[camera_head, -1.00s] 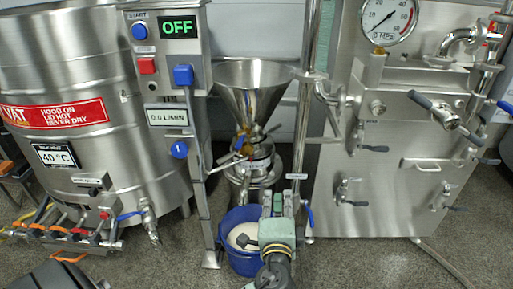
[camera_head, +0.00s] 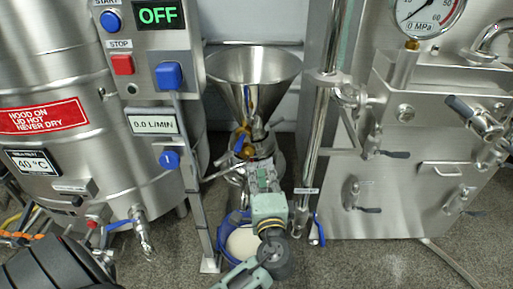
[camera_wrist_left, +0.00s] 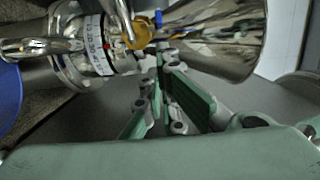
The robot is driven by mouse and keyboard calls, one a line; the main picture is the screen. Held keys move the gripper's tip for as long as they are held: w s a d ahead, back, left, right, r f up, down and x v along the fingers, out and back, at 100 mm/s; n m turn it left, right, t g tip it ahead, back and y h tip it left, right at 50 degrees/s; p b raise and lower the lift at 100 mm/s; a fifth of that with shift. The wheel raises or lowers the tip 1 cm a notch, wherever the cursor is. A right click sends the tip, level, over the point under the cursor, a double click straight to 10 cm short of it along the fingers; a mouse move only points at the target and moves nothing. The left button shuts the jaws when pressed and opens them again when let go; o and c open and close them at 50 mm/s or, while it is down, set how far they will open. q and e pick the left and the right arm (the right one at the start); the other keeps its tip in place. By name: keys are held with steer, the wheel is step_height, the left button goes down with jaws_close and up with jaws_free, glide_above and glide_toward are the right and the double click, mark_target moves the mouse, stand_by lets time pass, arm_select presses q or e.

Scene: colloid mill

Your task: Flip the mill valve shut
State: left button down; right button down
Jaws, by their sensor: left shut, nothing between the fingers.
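The mill (camera_head: 262,150) is a steel unit under a shiny funnel hopper (camera_head: 255,78). A brass-coloured valve part (camera_head: 243,142) sits on its front below the hopper. In the left wrist view the brass part (camera_wrist_left: 138,32) shows beside the steel body, with small blue bits near it; the lever's position is hard to tell. My left gripper (camera_head: 262,172) is shut and empty, pointing up at the mill just below the valve. In the left wrist view its green-padded fingers (camera_wrist_left: 158,60) converge close to the brass part; whether they touch it is unclear. My right gripper is not in view.
A blue bucket (camera_head: 222,240) with pale contents stands below the mill, partly behind my arm. A control post (camera_head: 150,75) reading OFF and a steel tank (camera_head: 45,70) stand left. A vertical pipe (camera_head: 322,130) and a steel machine with a gauge (camera_head: 430,10) stand right.

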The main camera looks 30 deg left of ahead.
mark_target(240, 144)
arm_select(q)
steer(key=b+x, duration=0.2)
steer(key=x, duration=0.8)
steer(key=shift+s, duration=0.1)
stand_by(0.3)
steer(key=shift+s+a+m+t+h, duration=0.2)
steer(key=shift+m+t+h, duration=0.2)
steer(key=shift+h, duration=0.1)
steer(key=shift+s+a+p, duration=0.1)
steer(key=shift+p, duration=0.2)
